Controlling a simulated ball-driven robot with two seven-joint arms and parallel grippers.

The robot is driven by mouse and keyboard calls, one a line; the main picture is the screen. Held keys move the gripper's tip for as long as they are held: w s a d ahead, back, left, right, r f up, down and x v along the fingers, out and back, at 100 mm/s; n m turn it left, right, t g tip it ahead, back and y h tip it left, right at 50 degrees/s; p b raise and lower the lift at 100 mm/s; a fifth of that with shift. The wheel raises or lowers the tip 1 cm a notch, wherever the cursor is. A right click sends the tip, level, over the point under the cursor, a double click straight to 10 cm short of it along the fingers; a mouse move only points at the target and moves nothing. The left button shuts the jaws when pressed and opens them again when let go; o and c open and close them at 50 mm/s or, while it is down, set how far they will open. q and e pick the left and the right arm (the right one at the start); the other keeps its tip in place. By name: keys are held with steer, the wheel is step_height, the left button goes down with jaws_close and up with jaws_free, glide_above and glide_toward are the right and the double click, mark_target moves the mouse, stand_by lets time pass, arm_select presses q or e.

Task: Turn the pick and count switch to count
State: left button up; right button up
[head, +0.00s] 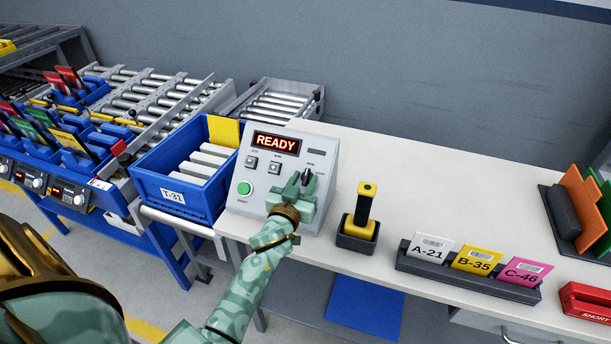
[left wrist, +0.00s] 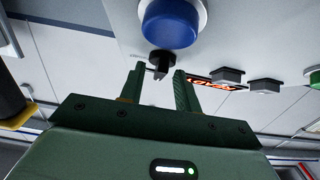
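The grey control box (head: 325,160) stands on the bench and its red display reads READY. A black rotary switch (head: 307,176) is on its sloped face, at the upper right; the lettering around it is too small to read. My left gripper (head: 298,186) is at the face, just below the switch. In the left wrist view the two fingers of my left gripper (left wrist: 159,78) are apart, with the black switch (left wrist: 160,63) just past the tips, in line with the gap. I cannot tell whether they touch it. My right gripper is not in view.
A large blue button (left wrist: 172,22) is beside the switch; my gripper hides it in the head view. A green button (head: 245,188) is at the box's lower left. A blue bin (head: 180,190) stands left, a scanner in a holder (head: 358,228) right, then a card rack (head: 425,268).

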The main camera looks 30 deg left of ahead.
arm_select(q)
steer(key=shift+s+r, duration=0.1)
jaws_close()
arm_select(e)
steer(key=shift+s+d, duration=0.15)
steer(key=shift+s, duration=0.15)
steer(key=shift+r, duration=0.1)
